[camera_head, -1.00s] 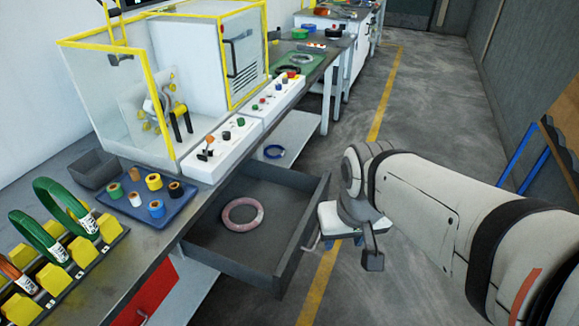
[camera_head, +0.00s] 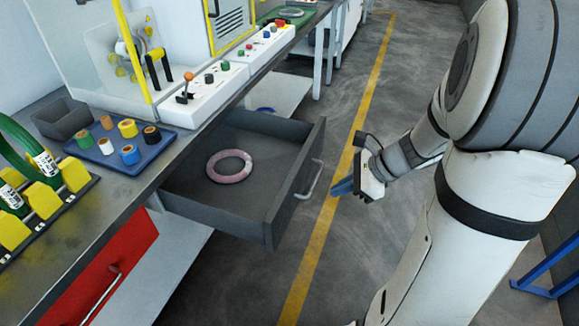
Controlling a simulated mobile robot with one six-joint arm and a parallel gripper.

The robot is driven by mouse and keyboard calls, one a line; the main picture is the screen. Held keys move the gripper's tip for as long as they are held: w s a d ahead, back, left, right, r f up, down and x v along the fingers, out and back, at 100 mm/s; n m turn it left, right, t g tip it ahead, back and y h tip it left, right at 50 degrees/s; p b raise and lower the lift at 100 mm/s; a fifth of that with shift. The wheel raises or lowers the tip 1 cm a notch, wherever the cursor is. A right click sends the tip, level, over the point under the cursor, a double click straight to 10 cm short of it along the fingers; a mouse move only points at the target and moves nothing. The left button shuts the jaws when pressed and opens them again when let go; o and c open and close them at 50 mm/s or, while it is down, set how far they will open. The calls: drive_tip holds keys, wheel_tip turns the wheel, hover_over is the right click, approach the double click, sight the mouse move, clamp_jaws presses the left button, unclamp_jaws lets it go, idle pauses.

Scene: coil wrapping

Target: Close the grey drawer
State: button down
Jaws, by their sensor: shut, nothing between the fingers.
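The grey drawer (camera_head: 268,231) is pulled well out from under the workbench. A pinkish ring-shaped coil (camera_head: 230,166) lies flat on its floor. A light metal handle (camera_head: 310,180) is on the drawer's front face. My gripper (camera_head: 343,187), with blue fingertips, is just right of the handle, with a gap of floor showing between them in the picture. It is shut and empty, and its fingers point left toward the drawer front.
The workbench (camera_head: 75,215) carries a blue tray (camera_head: 128,162) of several small rolls, a grey bin (camera_head: 62,119) and a white control panel (camera_head: 190,100). A red drawer (camera_head: 112,268) is below at the left. Floor is free beside the yellow line (camera_head: 312,265).

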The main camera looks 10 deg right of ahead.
wheel_tip(320, 180, down, 2)
drive_tip(key=w+d+m+t, duration=0.1)
drive_tip(key=d+m, duration=0.1)
drive_tip(key=m, duration=0.1)
drive_tip(key=b, duration=0.4)
approach(291, 199)
drive_tip(key=x, duration=0.4)
drive_tip(key=shift+s+d+f, duration=0.1)
drive_tip(key=shift+s+f, duration=0.05)
drive_tip(key=shift+f, duration=0.5)
drive_tip(key=shift+w+a, duration=0.35)
drive_tip(key=shift+a, duration=0.25)
drive_tip(key=shift+w+r, duration=0.1)
